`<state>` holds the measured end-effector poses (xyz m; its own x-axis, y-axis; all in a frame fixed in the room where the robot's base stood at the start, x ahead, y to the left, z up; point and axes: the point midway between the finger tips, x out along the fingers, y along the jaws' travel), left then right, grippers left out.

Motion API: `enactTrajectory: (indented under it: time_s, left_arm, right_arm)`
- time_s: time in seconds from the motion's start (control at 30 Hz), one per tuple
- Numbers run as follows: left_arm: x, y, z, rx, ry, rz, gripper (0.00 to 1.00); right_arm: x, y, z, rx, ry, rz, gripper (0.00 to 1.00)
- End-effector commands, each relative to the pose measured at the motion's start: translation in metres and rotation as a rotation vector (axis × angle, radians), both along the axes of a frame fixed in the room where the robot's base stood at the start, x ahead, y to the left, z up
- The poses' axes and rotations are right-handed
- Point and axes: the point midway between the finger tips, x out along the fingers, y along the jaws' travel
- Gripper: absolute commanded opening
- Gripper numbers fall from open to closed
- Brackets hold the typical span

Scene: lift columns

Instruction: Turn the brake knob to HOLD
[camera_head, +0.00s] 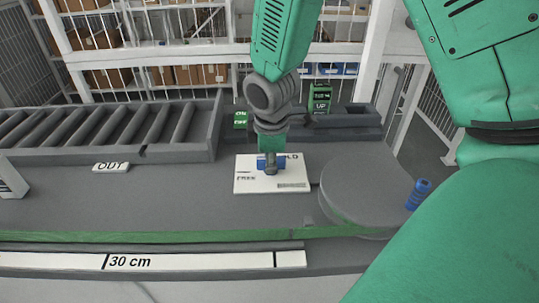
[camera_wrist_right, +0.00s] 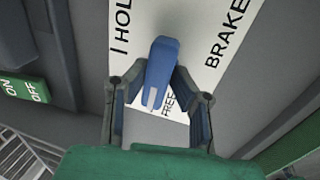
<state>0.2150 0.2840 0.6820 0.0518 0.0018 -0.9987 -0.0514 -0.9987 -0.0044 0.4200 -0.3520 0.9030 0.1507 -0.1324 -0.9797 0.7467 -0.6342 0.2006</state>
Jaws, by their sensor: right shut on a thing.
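The blue brake knob (camera_head: 262,163) stands on a white label plate (camera_head: 243,183) on the grey bench. In the right wrist view, the knob (camera_wrist_right: 163,66) is a bar with a white mark at its end near the word FREE. HOLD and BRAKE are printed on the plate (camera_wrist_right: 186,22) on either side of the knob's far end. My right gripper (camera_head: 271,168) reaches down from above and is shut on the knob. Its fingers (camera_wrist_right: 155,92) lie either side of the bar and hide part of FREE. My left gripper is out of view.
A round grey disc (camera_head: 368,190) with a blue handle (camera_head: 418,194) is right of the plate. Green ON/OFF (camera_head: 240,120) and UP (camera_head: 320,100) controls are behind it. A roller conveyor (camera_head: 100,130) is at left. A 30 cm strip (camera_head: 180,261) runs along the front.

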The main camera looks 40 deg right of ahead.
Motion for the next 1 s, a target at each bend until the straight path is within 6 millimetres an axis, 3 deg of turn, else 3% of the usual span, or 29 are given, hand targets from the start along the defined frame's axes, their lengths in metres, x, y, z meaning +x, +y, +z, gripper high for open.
enactTrajectory:
  time_s: [0.53, 1.0]
  left_arm:
    - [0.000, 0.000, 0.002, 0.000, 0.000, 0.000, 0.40]
    - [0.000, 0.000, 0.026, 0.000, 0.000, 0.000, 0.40]
  right_arm:
    - [0.004, -0.001, -0.001, 0.000, -0.006, -0.014, 0.04]
    - [0.004, -0.002, 0.001, 0.000, -0.008, -0.333, 0.04]
